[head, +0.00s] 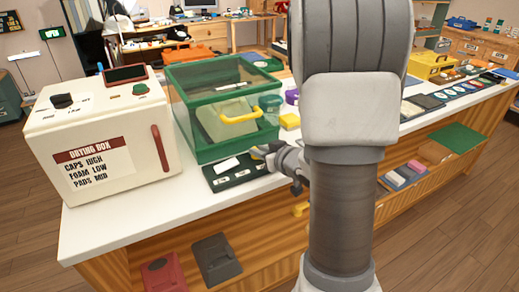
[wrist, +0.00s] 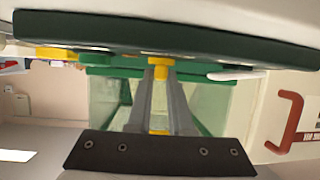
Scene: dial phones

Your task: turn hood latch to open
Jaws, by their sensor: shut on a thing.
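The green-framed clear hood (head: 222,100) stands on the counter with a yellow handle (head: 240,118) across its front; it looks closed. A dark green panel (head: 243,180) with small pale labels lies in front of it. My gripper (head: 258,152) is at the panel's back right, low before the hood. In the wrist view my gripper (wrist: 160,82) is shut on a small yellow piece (wrist: 160,62), which looks like the hood latch, beside the dark green panel (wrist: 200,38). How far the latch is turned cannot be told. My arm hides part of the counter.
A cream drying box (head: 100,135) with a red handle (head: 160,148) stands left of the hood. A teal cup (head: 270,104) and yellow block (head: 290,121) are right of it. A white piece (head: 228,164) lies on the panel. The counter's front left edge is clear.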

